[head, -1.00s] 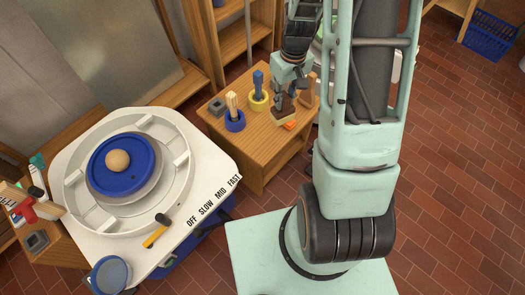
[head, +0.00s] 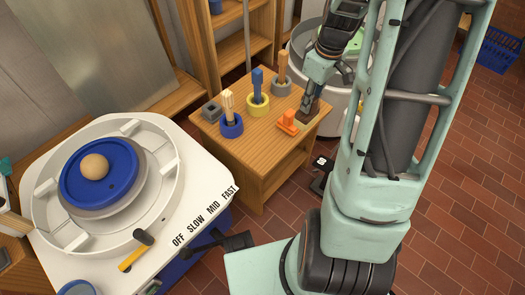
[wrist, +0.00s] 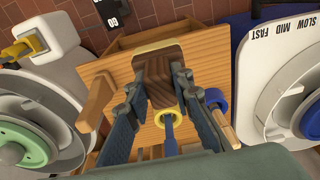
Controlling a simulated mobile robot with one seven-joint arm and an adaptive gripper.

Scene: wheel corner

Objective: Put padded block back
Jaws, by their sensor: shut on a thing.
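The padded block, dark brown with a cream pad, shows in the head view (head: 313,112) at the right front of the small wooden table (head: 262,140). It also shows in the wrist view (wrist: 162,88), with the cream pad along its far edge. My gripper (head: 308,103) is shut on the block from above; in the wrist view its two fingers (wrist: 155,80) flank it. The block is low over or on the tabletop; I cannot tell whether it touches. An orange piece (head: 288,122) lies on the table just left of the block.
The table also bears a blue holder (head: 231,126), a yellow holder (head: 258,106) and a grey holder (head: 281,88), each with an upright tool, and a grey square holder (head: 212,111). A pottery wheel (head: 100,185) stands left; a white round machine (head: 340,95) stands behind right.

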